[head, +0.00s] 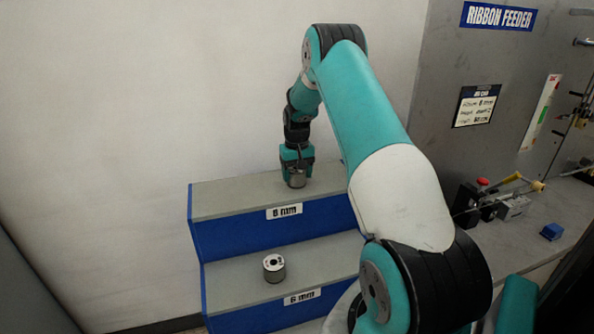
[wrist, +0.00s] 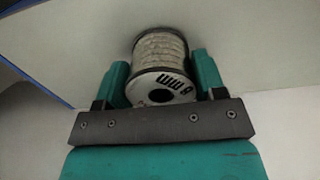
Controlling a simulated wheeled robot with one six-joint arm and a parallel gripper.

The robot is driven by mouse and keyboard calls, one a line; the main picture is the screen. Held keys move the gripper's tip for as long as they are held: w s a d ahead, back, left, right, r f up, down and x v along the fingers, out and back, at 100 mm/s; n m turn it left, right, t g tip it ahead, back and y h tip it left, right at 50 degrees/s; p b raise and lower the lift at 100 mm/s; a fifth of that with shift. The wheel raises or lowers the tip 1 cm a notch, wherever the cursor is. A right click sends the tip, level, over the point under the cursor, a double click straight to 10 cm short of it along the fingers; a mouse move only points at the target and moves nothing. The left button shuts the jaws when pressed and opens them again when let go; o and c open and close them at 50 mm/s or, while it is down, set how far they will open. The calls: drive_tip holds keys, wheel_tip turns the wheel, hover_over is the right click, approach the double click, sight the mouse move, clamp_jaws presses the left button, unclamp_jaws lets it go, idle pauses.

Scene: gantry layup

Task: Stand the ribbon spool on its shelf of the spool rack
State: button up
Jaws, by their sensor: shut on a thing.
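The ribbon spool (head: 297,179) is grey and round, held at the end of my arm at the upper shelf (head: 235,195) of the spool rack. My gripper (head: 297,166) points down and is shut on it. In the wrist view the spool (wrist: 160,52) sits between both green fingers, and its pale end face reads "8 mm" upside down. The upper shelf has a grey top, a blue front and an "8 mm" label (head: 284,212). The spool's lower end is at or just above the shelf top; I cannot tell whether it touches.
A second spool (head: 274,268) stands on the lower shelf (head: 225,285), labelled "6 mm" (head: 302,297). The upper shelf is bare left of my gripper. A wall rises behind the rack. The ribbon feeder (head: 450,60) carries a card (head: 477,106) that appears to say 8 mm.

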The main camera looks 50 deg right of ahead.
drive_tip(key=shift+f, duration=0.2)
drive_tip(key=o, duration=1.2)
drive_tip(key=shift+r, duration=0.15)
